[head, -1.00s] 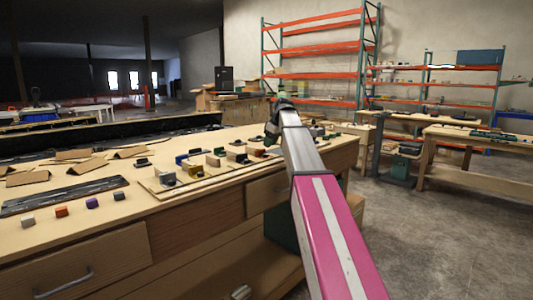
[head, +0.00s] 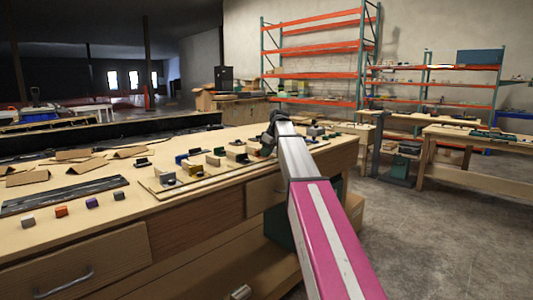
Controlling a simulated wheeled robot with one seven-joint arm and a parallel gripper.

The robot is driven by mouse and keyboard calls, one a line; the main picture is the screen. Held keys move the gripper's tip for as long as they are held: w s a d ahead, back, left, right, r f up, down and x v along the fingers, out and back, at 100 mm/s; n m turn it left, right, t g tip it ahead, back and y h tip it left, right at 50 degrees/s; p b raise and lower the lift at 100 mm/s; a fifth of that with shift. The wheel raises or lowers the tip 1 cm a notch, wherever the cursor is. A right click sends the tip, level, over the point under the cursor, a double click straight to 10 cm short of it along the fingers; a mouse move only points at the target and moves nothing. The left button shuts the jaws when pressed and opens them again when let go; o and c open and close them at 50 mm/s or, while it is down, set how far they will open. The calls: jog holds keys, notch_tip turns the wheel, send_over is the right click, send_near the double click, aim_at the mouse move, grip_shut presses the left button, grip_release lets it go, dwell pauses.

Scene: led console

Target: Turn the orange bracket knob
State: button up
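A small orange block (head: 62,211) sits near the front left edge of the wooden workbench, in a row with a few other small blocks; I cannot tell whether it is the bracket knob. A flat wooden console board (head: 178,190) carries several small coloured brackets or knobs. My gripper (head: 268,137) is a small dark shape at the far end of my pink and silver arm, over the right part of the board. It is too small to tell whether it is open or shut. My arm hides part of the bench.
Brown cardboard pieces (head: 82,165) and a dark strip (head: 66,195) lie on the left of the bench (head: 110,235). Small dark items lie right of my arm. Another wooden table (head: 478,142) stands at the right, with open concrete floor (head: 430,240) before it.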

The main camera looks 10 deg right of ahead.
jog(key=shift+m, duration=0.3)
jog(key=shift+s+m+t+h, duration=0.1)
jog(key=shift+m+t+h, duration=0.25)
jog(key=shift+m, duration=0.85)
jog(key=shift+a+m+t+h, duration=0.15)
jog(key=shift+m+t+h, duration=0.3)
jog(key=shift+m, duration=0.95)
jog(key=o, duration=0.7)
jog(key=v, duration=1)
jog(key=shift+r, duration=0.45)
jog(key=shift+o, duration=0.2)
